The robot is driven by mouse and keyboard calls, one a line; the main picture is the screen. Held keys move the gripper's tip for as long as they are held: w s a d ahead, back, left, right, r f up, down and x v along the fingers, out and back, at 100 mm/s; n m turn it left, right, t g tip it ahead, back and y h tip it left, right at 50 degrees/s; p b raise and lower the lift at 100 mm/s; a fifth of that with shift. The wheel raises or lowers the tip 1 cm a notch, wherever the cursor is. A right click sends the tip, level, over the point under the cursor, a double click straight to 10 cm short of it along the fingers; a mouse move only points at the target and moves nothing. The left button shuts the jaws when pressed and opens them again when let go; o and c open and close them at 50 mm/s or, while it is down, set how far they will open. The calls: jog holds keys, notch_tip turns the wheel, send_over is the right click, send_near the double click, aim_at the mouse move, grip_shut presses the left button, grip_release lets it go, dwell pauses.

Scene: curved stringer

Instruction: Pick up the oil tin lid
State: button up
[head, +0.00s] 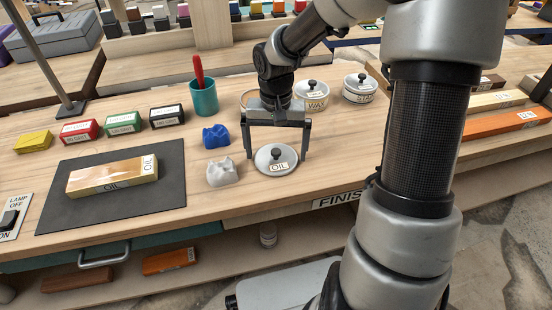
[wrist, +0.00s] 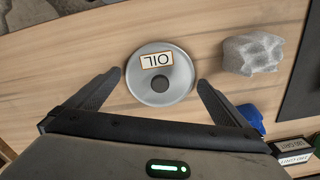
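The oil tin lid (head: 277,160) is a round grey metal disc with a dark knob and an OIL label, on the wooden bench near its front edge. It also shows in the wrist view (wrist: 160,78). My gripper (head: 277,154) is open above the lid, fingers pointing down. In the wrist view my gripper (wrist: 160,78) has one finger on each side of the lid, with a gap on both sides. I cannot tell the exact height of the fingertips over the bench.
A white lump (head: 223,172) and a blue lump (head: 216,136) lie just left of the lid. A teal cup (head: 204,98) stands behind. Lidded tins marked WAX (head: 312,97) and STAIN (head: 359,90) stand behind right. A dark mat (head: 60,207) holds a wooden OIL block (head: 112,175).

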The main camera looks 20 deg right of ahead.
jog(key=c, duration=0.7)
jog(key=shift+r, duration=0.1)
jog(key=shift+c, duration=0.2)
